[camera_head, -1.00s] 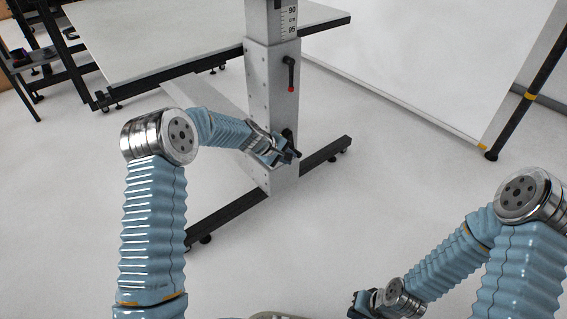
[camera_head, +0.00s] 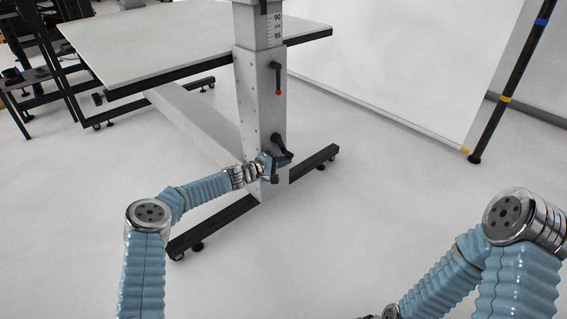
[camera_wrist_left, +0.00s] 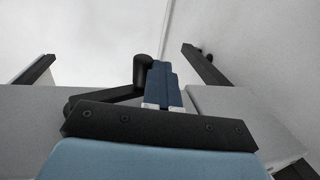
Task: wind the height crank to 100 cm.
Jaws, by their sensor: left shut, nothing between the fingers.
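The grey column (camera_head: 252,105) carries a cm scale (camera_head: 275,30) whose 90 and 95 marks show just above the top edge of its outer sleeve. A black crank (camera_head: 278,143) sits low on the column's face. Its dark knob (camera_wrist_left: 143,68) and arm (camera_wrist_left: 102,98) show in the left wrist view, beside the fingers. My left gripper (camera_head: 279,164) is shut and empty, close by the crank. I cannot tell whether it touches it. Its blue fingers also show in the left wrist view (camera_wrist_left: 164,86).
A lever with a red tip (camera_head: 277,78) hangs higher on the column. A white tabletop (camera_head: 180,40) spreads to the left. The black foot bar (camera_head: 225,222) crosses the floor. A white panel (camera_head: 400,70) and black pole (camera_head: 510,90) stand right. Floor between is clear.

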